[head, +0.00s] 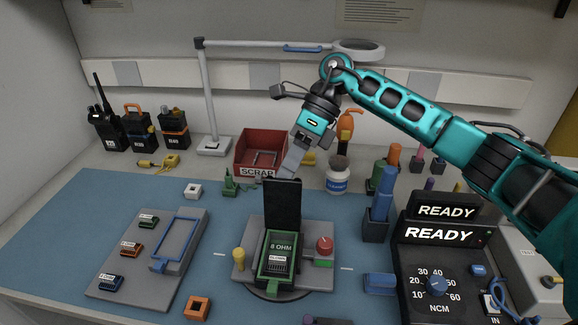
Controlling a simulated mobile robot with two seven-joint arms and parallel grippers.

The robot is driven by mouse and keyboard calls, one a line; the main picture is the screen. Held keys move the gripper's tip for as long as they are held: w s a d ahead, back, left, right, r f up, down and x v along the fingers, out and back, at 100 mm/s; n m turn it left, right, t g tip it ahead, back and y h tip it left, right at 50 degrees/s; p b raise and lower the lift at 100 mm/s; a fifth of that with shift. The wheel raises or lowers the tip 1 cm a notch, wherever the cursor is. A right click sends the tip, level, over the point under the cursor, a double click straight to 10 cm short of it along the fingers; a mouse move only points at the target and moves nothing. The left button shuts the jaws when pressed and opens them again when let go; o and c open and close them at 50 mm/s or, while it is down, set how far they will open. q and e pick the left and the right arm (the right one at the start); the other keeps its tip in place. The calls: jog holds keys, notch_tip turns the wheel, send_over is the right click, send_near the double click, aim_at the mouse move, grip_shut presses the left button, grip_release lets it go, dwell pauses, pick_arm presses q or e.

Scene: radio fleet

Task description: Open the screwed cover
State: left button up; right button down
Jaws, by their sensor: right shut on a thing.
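The green-framed unit (277,257) marked 8 OHM sits on a grey fixture (318,279) at the front middle of the bench. Its black cover (283,202) stands upright at the back edge of the unit, and the labelled inside of the unit is exposed. My right gripper (286,170) reaches down from above and is shut on the top edge of the cover. Its fingertips are partly hidden behind the cover. My left gripper is not in view.
A red knob (324,245) and a yellow knob (239,258) flank the unit. A grey tray (141,283) with small modules lies left. The torque driver station (437,262) showing READY stands right. A red scrap bin (261,148) and a magnifier lamp (208,95) stand behind.

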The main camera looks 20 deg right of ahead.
jog(key=shift+s+d+f, duration=0.1)
jog(key=shift+s+f, duration=0.1)
jog(key=shift+f, duration=0.25)
jog(key=shift+s+d+f, duration=0.1)
jog(key=shift+s+f, duration=0.05)
jog(key=shift+f, duration=0.3)
jog(key=c, duration=1.2)
grip_release()
jog(key=shift+a, duration=0.1)
jog(key=shift+c, duration=0.2)
jog(key=a+v, duration=0.1)
jog(key=v, duration=1.3)
jog(key=shift+w+r, duration=0.25)
